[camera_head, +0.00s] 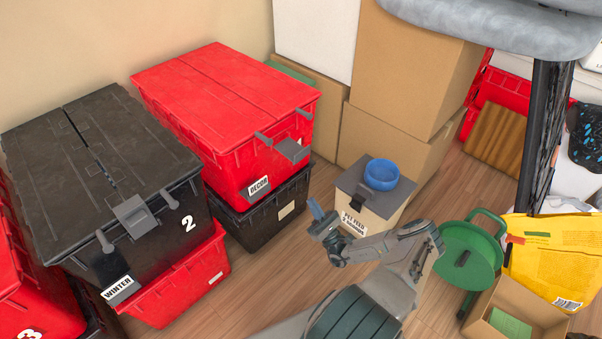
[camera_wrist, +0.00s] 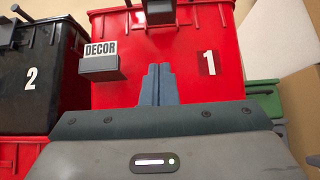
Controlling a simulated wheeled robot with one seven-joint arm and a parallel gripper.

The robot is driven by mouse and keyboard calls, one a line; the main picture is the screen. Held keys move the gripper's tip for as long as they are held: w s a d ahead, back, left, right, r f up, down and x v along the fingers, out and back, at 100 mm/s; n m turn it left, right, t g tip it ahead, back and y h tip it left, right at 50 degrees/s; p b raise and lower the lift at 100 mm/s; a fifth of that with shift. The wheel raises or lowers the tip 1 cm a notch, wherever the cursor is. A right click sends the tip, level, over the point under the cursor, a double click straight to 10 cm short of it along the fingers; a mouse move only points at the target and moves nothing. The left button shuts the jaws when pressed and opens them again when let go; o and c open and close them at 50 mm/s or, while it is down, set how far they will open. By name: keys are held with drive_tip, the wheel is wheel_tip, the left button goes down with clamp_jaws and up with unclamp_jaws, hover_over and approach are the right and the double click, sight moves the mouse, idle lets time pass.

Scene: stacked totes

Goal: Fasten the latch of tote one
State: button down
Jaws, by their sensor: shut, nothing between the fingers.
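Tote one is the red tote (camera_head: 215,130) with a flat red lid, stacked on a black tote. In the wrist view its red front wall (camera_wrist: 195,70) shows a "1" and a DECOR label. Its grey latch (camera_head: 292,150) juts out from the lid's front edge. The latch also shows at the top of the wrist view (camera_wrist: 160,12), cut off by the frame. My gripper (camera_head: 315,207) has its blue fingers together and empty, in front of the tote and apart from the latch. In the wrist view the fingertips (camera_wrist: 158,68) point at the front wall, below the latch.
Black tote two (camera_head: 110,165) stands on a red tote to the left. A beige bin (camera_head: 370,207) with a blue bowl (camera_head: 381,174) on its lid stands to the right. A green reel (camera_head: 468,256) and an open carton (camera_head: 515,318) are at lower right. Wooden floor shows between them.

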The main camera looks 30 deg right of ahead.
drive_tip(key=b+x, duration=0.1)
drive_tip(key=x, duration=0.9)
approach(292, 149)
drive_tip(key=shift+w+a+r, duration=0.6)
drive_tip(key=shift+w+a, duration=0.05)
drive_tip(key=shift+w, duration=0.5)
drive_tip(key=shift+r, duration=0.15)
